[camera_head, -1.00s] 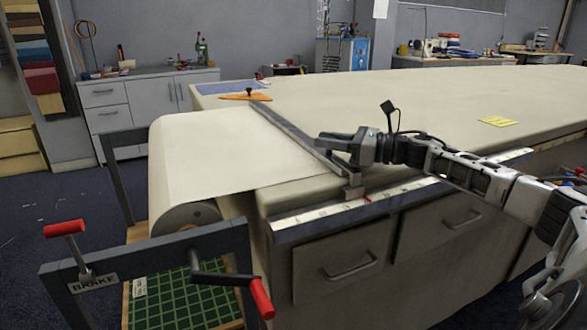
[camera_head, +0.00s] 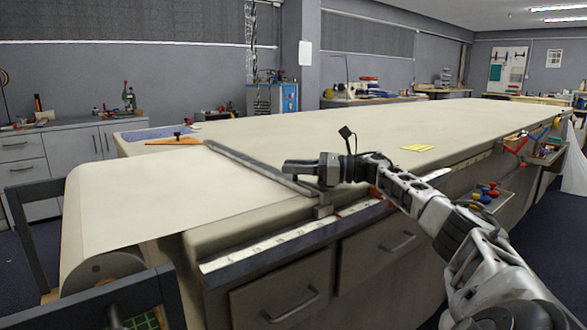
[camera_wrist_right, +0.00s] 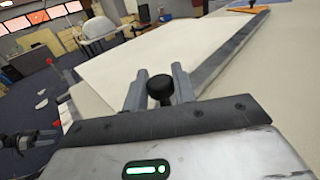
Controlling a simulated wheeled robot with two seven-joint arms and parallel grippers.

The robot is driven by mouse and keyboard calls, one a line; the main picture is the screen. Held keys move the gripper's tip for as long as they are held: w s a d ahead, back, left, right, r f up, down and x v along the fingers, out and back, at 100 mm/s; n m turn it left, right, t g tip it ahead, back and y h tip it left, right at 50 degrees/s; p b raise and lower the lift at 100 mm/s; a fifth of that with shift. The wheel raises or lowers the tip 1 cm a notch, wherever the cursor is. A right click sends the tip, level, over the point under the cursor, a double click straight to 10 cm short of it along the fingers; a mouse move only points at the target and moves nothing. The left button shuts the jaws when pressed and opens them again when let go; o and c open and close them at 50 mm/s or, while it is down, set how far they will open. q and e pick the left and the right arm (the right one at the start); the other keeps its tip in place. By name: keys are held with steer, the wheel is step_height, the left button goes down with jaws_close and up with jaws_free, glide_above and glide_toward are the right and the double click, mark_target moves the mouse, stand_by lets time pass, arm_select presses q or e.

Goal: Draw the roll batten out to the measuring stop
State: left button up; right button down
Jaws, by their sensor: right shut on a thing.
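The roll batten (camera_head: 255,164) is a long grey bar lying across the table, at the leading edge of the pale cloth (camera_head: 170,195). Its near end is by the ruled front edge strip (camera_head: 270,252). My right gripper (camera_head: 298,168) is at the near part of the batten. In the wrist view its two fingers are shut on either side of a black knob (camera_wrist_right: 160,88), with the batten (camera_wrist_right: 225,50) running away behind. A red piece (camera_head: 374,191) shows at the ruled strip, right of the batten and partly behind my arm; I cannot tell whether it is the measuring stop. My left gripper is not in view.
The cloth roll (camera_head: 105,270) sits in a dark frame at the table's left end. An orange tool (camera_head: 173,141) lies at the far left edge. A yellow pad (camera_head: 418,148) lies on the clear tabletop (camera_head: 370,125) to the right.

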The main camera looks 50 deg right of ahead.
steer(key=c, duration=1.2)
jaws_free()
steer(key=shift+o, duration=0.2)
steer(key=shift+s+d+f, duration=0.1)
steer(key=shift+s+d, duration=0.25)
steer(key=shift+s, duration=0.15)
steer(key=b+v, duration=0.2)
steer(key=v, duration=0.4)
steer(key=shift+s+f, duration=0.1)
steer(key=shift+s, duration=0.05)
steer(key=shift+s+d, duration=0.25)
steer(key=shift+s, duration=0.1)
steer(key=shift+p+v, duration=0.4)
steer(key=shift+v, duration=0.35)
steer(key=v, duration=0.1)
steer(key=p+v, duration=0.1)
steer(key=v, duration=0.3)
steer(key=shift+r, duration=0.3)
steer(key=shift+s+d, duration=0.15)
steer(key=shift+s, duration=0.15)
steer(key=shift+s+d+f, duration=0.1)
steer(key=shift+s, duration=0.15)
